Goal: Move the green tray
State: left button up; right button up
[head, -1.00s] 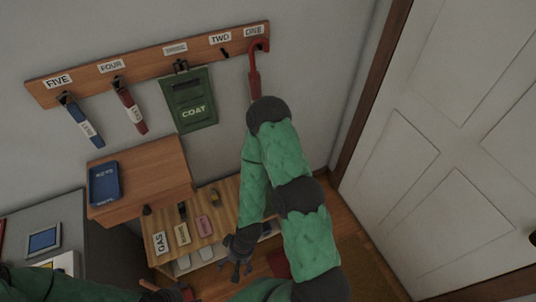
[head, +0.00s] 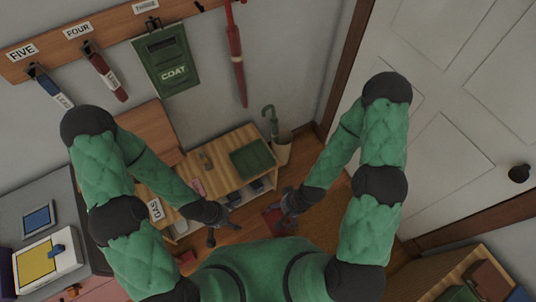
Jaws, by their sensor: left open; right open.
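The green tray (head: 252,160) lies flat on the right part of the wooden bench top (head: 228,148), near the white umbrella bin. My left gripper (head: 224,232) is open and empty, in front of the bench and lower left of the tray in the picture. My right gripper (head: 276,216) is open and empty, below and right of the tray. Both grippers are apart from the tray, and the tray's top is unobstructed.
A white bin (head: 282,148) with a green umbrella (head: 270,122) stands right of the bench. A red umbrella (head: 236,60) and green COAT pouch (head: 165,62) hang above. Small labelled items lie left of the tray. A door (head: 460,110) is at right.

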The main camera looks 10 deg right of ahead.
aim_at(252, 159)
jog(key=k+l+u, duration=0.1)
jog(key=u, duration=0.3)
jog(key=k+l+u, duration=0.1)
jog(key=u, duration=0.3)
jog(key=k+l+u, duration=0.1)
jog(key=u, duration=0.3)
jog(key=k+l, duration=0.05)
jog(key=l, duration=0.05)
